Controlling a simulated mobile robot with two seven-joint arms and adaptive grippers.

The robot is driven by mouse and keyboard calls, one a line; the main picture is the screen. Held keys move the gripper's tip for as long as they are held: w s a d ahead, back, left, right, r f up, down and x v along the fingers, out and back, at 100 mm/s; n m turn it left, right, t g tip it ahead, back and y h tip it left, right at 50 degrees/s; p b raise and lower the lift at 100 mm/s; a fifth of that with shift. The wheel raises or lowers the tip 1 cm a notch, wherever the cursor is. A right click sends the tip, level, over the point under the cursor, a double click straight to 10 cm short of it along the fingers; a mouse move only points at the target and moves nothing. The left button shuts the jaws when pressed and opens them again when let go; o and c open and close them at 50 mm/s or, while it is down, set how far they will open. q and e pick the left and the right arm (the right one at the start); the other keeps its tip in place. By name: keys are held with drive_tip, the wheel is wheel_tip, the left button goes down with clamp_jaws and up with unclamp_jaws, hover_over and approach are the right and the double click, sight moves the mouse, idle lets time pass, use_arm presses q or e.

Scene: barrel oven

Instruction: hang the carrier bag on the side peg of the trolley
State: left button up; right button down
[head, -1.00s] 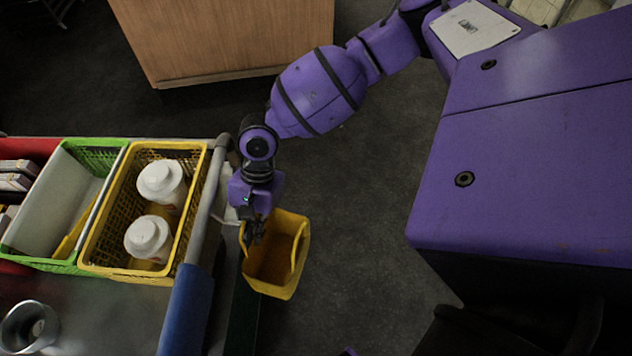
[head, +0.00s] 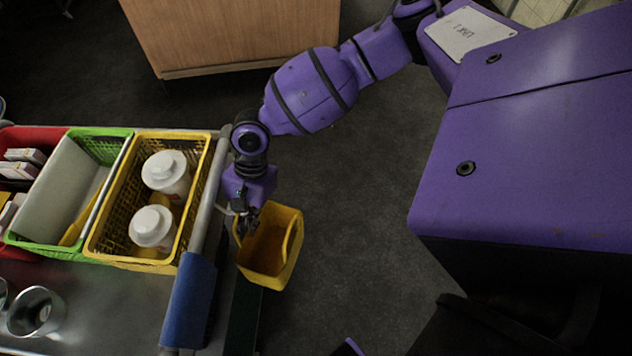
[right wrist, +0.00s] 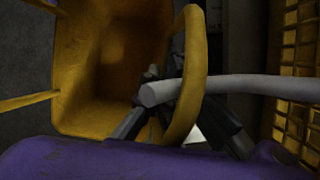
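The yellow carrier bag (head: 265,252) hangs open-topped beside the trolley's right side in the head view. My right gripper (head: 248,222) is shut on its handle. In the right wrist view the bag (right wrist: 105,60) is at left, and its curved handle (right wrist: 194,55) runs between the dark fingers (right wrist: 165,110). The pale grey side peg (right wrist: 255,86) comes in from the right there; it crosses the handle and its round end shows on the bag's side. Whether the handle touches the peg is unclear. My left gripper is not in view.
The trolley (head: 110,300) carries a yellow basket (head: 130,262) with two white tubs, a green basket (head: 60,250), a red box and metal cups. A grey rail with a blue sleeve (head: 188,300) edges it. A wooden cabinet (head: 235,35) stands behind; the floor right of the bag is clear.

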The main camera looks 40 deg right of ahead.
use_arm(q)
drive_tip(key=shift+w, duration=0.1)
use_arm(e)
drive_tip(key=shift+w+a, duration=0.1)
drive_tip(key=shift+a, duration=0.05)
drive_tip(key=c, duration=2)
unclamp_jaws()
drive_tip(key=shift+r, duration=0.1)
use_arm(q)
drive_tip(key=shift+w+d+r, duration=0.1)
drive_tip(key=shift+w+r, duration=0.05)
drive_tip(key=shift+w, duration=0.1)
use_arm(e)
drive_tip(key=shift+o, duration=0.7)
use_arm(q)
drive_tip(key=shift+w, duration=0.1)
